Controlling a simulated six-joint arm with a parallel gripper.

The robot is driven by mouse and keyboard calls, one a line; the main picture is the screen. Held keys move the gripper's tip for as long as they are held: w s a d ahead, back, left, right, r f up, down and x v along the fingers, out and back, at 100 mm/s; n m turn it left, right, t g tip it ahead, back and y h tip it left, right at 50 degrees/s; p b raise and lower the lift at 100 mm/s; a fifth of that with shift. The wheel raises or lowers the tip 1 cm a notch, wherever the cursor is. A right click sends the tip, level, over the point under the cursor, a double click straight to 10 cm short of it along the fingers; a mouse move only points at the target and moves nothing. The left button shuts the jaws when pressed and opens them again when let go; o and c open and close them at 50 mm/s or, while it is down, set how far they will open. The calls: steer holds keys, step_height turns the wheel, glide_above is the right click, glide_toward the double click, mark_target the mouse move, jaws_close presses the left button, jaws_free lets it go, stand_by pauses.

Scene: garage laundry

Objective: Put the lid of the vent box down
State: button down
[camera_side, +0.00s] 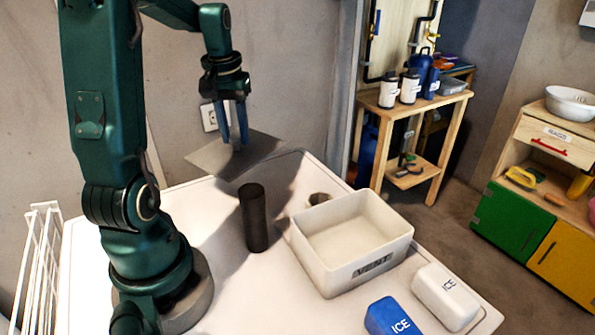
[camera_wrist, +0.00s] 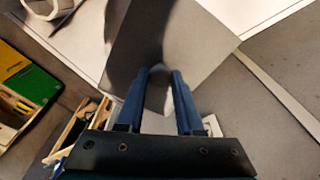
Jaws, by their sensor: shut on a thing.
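The vent box (camera_side: 375,265) is a white, open-topped box with VENT on its front, standing on the white table. Its inside looks empty. The lid (camera_side: 262,148) is a thin, flat grey plate held in the air, left of and behind the box. My gripper (camera_side: 238,143) is above the lid, with its blue fingers shut on the middle of its top. In the wrist view the lid (camera_wrist: 195,45) spreads out beyond my fingertips (camera_wrist: 160,75). The grip point itself is partly hidden by the fingers.
A dark upright cylinder (camera_side: 254,218) stands left of the box. A small round item (camera_side: 319,199) is behind the box. A blue ICE block (camera_side: 390,317) and a white ICE block (camera_side: 445,297) lie in front of it. A white rack (camera_side: 38,265) is at far left.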

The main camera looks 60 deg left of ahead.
step_height(320, 180, down, 9)
stand_by(0.5)
steer(key=shift+f, duration=0.15)
steer(key=c, duration=0.6)
jaws_free()
steer(key=shift+o, duration=0.2)
steer(key=r, duration=0.8)
steer(key=s+d+r, duration=0.1)
steer(key=r, duration=0.3)
steer(key=s+d+m+t, duration=0.2)
steer(key=d+m, duration=0.3)
steer(key=d, duration=0.6)
steer(key=s+d+m+t+h, duration=0.1)
steer(key=d+m, duration=0.3)
steer(key=d, duration=0.7)
steer(key=shift+s+r+m+t, duration=0.4)
steer(key=shift+s+t, duration=0.2)
steer(key=shift+t, duration=0.2)
